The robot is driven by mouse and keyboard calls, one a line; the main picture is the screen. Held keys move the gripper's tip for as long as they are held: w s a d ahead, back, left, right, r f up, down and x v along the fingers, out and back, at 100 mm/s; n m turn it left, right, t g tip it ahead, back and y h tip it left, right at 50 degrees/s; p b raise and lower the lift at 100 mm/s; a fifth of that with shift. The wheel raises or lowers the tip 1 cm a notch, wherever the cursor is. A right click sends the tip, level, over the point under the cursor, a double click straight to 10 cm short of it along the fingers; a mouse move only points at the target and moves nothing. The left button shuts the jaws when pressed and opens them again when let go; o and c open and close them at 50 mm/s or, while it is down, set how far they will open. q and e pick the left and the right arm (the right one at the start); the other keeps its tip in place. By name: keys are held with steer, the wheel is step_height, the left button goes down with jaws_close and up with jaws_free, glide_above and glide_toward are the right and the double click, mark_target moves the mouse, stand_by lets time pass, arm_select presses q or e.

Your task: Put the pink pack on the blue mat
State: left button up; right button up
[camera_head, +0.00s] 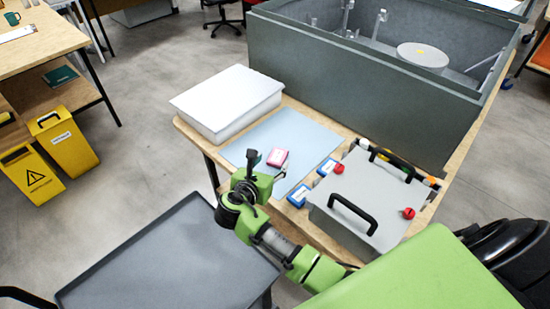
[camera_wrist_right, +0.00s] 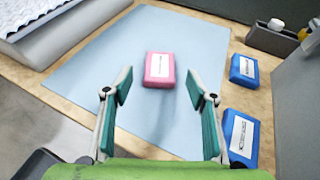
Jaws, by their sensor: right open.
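The pink pack (camera_head: 277,158) lies on the light blue mat (camera_head: 306,147), with a white label on its top. In the right wrist view the pink pack (camera_wrist_right: 159,70) rests on the upper middle of the mat (camera_wrist_right: 85,75), with bare mat around it. My right gripper (camera_head: 252,168) is over the mat's near left part, beside the pack in the head view. In the wrist view the right gripper (camera_wrist_right: 160,95) is open and empty, its fingers apart and the pack beyond their tips. My left gripper is not in view.
Two blue packs (camera_head: 298,195) (camera_head: 327,167) lie on the wooden table right of the mat. A grey case (camera_head: 362,200) with black handles stands beside them. A white box (camera_head: 228,102) is at the mat's left, and a large grey analyser housing (camera_head: 365,85) stands behind.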

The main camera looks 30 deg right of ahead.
steer(key=v, duration=0.7)
stand_by(0.4)
